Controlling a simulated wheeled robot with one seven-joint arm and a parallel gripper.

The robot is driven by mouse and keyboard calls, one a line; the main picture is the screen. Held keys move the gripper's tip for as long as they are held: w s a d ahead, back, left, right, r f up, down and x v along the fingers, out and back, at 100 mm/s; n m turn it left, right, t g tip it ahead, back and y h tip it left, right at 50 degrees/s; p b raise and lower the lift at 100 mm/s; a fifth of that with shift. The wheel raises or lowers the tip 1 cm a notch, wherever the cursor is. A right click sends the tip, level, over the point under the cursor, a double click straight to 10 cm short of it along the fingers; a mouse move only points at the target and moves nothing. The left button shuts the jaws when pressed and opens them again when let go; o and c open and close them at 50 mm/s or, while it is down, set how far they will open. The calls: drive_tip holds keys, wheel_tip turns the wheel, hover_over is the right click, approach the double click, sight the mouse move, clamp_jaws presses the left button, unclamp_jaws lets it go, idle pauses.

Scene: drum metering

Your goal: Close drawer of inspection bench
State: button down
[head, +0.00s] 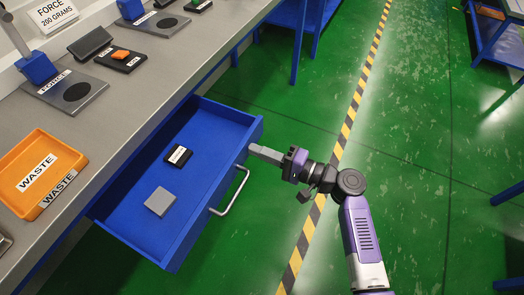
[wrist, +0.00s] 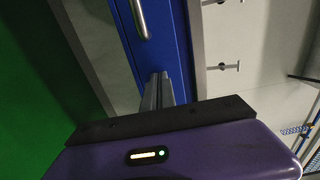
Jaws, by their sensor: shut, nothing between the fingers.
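The blue drawer (head: 222,112) of the inspection bench (head: 118,118) is pulled well out over the floor. A silver bar handle (head: 232,192) is on its front face; the handle also shows in the wrist view (wrist: 140,18). My gripper (head: 254,150) is shut and empty, its fingertips at the drawer front, beyond the handle and near the far corner. In the wrist view, the fingertips (wrist: 158,78) point at the blue drawer front (wrist: 165,45). They look touching or very close; I cannot tell which. A labelled black block (head: 178,155) and a grey block (head: 160,201) lie inside the drawer.
On the bench top are an orange waste tray (head: 68,158), a force stand (head: 38,68) and an orange-topped black block (head: 122,58). Green floor with a striped yellow-black line (head: 352,105) lies open right of the drawer. Another blue-framed bench (head: 495,40) stands far right.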

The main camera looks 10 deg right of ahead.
sight(197, 133)
drive_tip(key=b+x, duration=0.9)
drive_tip(key=x, duration=1)
drive_tip(key=shift+w+a, duration=0.2)
drive_tip(key=shift+a, duration=0.05)
drive_tip(key=shift+w+a+b, duration=0.3)
drive_tip(key=shift+a+b, duration=0.05)
drive_tip(key=shift+r, duration=0.2)
drive_tip(key=shift+a, duration=0.2)
